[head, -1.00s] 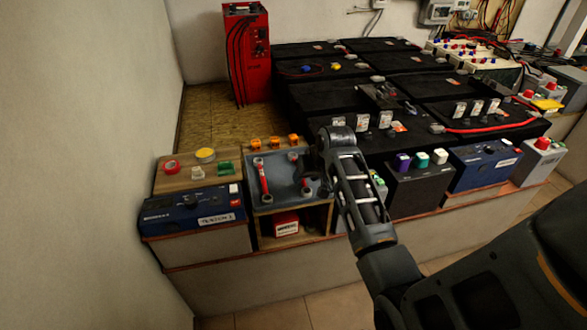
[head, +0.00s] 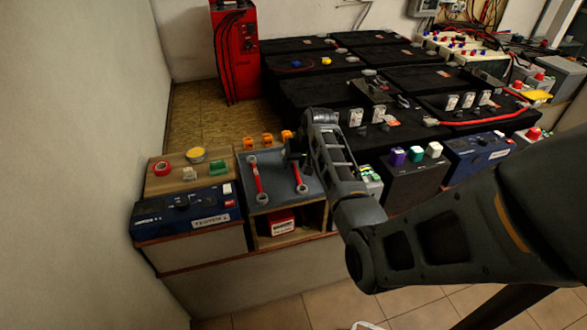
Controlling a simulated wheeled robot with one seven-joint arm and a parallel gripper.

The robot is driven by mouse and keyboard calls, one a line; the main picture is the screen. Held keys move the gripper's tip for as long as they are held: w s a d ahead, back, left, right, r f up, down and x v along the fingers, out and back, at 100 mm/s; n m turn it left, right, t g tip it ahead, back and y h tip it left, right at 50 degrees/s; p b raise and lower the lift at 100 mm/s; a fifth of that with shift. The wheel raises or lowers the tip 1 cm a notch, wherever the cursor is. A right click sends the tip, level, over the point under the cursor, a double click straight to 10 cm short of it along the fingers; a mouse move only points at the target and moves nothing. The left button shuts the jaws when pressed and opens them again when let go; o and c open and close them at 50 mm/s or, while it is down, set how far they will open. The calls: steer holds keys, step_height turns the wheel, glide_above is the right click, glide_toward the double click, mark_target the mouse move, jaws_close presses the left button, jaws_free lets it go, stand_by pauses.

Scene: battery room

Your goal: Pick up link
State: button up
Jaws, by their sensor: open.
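Two red links with grey ring ends lie on the grey tray (head: 278,191): a left link (head: 257,182) and a right link (head: 298,175). Each runs roughly front to back. My gripper (head: 293,158) is dark and small in the head view, at the far end of the right link. It partly hides that end. Its jaws are open and I see nothing held. I cannot tell whether the fingers touch the link.
Orange clips (head: 267,140) stand behind the tray. A blue unit (head: 185,210) is to the left, with a wooden top (head: 165,183) holding coloured parts. A red box (head: 281,222) sits in the shelf below. Black batteries (head: 310,90) fill the back; a red cabinet (head: 236,55) stands behind.

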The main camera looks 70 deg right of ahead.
steer(key=shift+f, duration=0.2)
jaws_close()
stand_by(0.3)
